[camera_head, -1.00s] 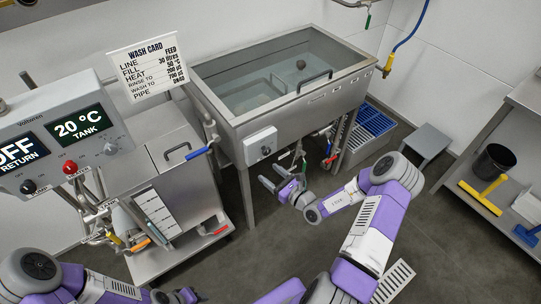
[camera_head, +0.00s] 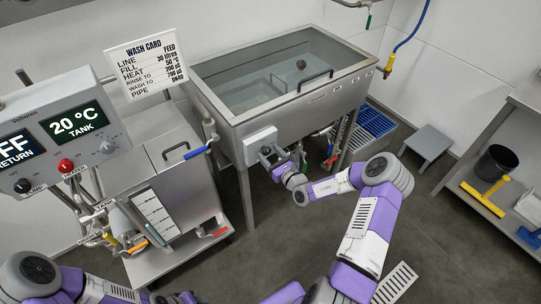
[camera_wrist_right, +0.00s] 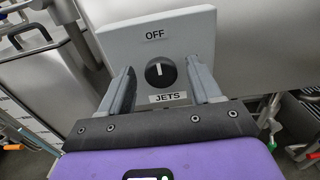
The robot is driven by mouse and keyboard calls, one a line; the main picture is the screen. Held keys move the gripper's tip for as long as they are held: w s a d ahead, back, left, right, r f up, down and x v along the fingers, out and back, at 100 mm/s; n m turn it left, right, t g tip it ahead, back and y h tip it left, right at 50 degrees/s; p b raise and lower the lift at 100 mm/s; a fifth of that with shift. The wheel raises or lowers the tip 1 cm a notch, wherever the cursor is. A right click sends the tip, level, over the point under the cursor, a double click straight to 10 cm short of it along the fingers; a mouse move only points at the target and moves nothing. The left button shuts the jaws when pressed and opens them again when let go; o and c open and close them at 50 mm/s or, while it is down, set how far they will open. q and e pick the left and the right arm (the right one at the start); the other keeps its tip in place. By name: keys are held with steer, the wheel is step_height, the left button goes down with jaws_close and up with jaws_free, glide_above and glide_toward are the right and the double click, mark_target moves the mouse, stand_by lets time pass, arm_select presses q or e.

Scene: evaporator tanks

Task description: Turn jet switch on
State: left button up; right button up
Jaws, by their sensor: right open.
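The jets switch is a round black knob (camera_wrist_right: 160,71) on a pale box (camera_wrist_right: 160,40), with "OFF" above it and "JETS" below. Its white mark points up towards "OFF". The box (camera_head: 260,140) is fixed to the front of the steel wash tank (camera_head: 300,108). My right gripper (camera_head: 271,155) is open in front of the box, and in the right wrist view its fingers stand on either side of the knob, apparently clear of it. In the head view the gripper hides much of the knob. My left gripper (camera_head: 178,297) is at the bottom edge, its jaws unclear.
A control panel (camera_head: 65,130) reading 20 °C TANK stands at the left, above a steel cart (camera_head: 165,255). A wash card (camera_head: 146,66) is behind it. Hoses and valves hang under the tank. A shelf (camera_head: 510,190) with a black bucket (camera_head: 495,163) is at the right.

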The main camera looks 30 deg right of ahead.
steer(key=c, duration=1)
steer(key=m+p, duration=0.3)
steer(key=p, duration=0.1)
steer(key=shift+r+m+p, duration=0.15)
steer(key=shift+m+p, duration=0.15)
steer(key=shift+m, duration=0.1)
steer(key=m+p, duration=0.2)
steer(key=shift+d+m, duration=0.1)
steer(key=shift+m, duration=0.2)
steer(key=m+p, duration=0.1)
steer(key=m, duration=0.1)
steer(key=shift+m+p, duration=0.4)
steer(key=m, duration=0.1)
steer(key=m+p, duration=0.1)
steer(key=shift+f+m, duration=0.25)
steer(key=shift+m, duration=0.15)
steer(key=m, duration=0.2)
steer(key=shift+m+p, duration=0.3)
steer(key=shift+p, duration=0.1)
steer(key=shift+f+m, duration=0.15)
steer(key=shift+m, duration=1.55)
